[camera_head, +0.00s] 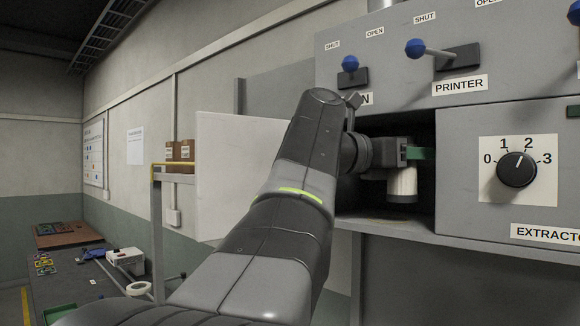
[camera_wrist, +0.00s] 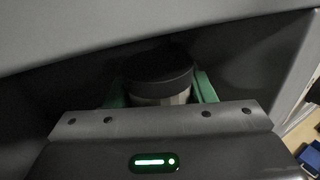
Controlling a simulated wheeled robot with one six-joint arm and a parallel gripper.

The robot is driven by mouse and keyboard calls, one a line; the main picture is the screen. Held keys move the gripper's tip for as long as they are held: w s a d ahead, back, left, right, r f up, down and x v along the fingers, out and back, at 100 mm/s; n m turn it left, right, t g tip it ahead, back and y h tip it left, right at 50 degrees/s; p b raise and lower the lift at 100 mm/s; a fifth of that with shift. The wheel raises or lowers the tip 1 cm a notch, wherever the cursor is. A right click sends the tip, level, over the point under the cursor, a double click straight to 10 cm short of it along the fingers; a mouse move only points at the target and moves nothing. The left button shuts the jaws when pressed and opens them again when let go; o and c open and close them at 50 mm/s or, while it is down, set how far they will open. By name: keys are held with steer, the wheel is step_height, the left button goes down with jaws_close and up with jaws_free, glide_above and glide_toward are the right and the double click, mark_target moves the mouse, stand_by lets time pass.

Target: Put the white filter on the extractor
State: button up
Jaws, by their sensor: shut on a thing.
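The white filter (camera_head: 402,182) is a short white cylinder with a dark lower end in the head view. In the wrist view its dark round end (camera_wrist: 158,68) hides most of the pale body. My gripper (camera_head: 414,154) is shut on the filter, with green fingers on both sides of it. It holds the filter upright inside the open recess of the grey extractor (camera_head: 470,212), above the recess floor. My arm hides the left part of the recess. I cannot tell whether the filter touches a mount there.
A pale panel (camera_head: 235,175) stands left of my arm. The recess ceiling and side wall are close around my gripper. A dial (camera_head: 517,170) is on the right of the front, and blue-knobbed levers (camera_head: 415,48) are above. A cluttered bench (camera_head: 85,285) is at far left.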

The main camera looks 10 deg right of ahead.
steer(key=shift+w+d, duration=0.15)
steer(key=shift+d, duration=0.1)
steer(key=f, duration=0.2)
steer(key=shift+w+d+f, duration=0.3)
steer(key=shift+w+d, duration=0.1)
steer(key=shift+f, duration=0.45)
steer(key=shift+s+a+f, duration=0.1)
steer(key=shift+f, duration=0.1)
steer(key=o, duration=1.1)
steer(key=shift+r, duration=0.1)
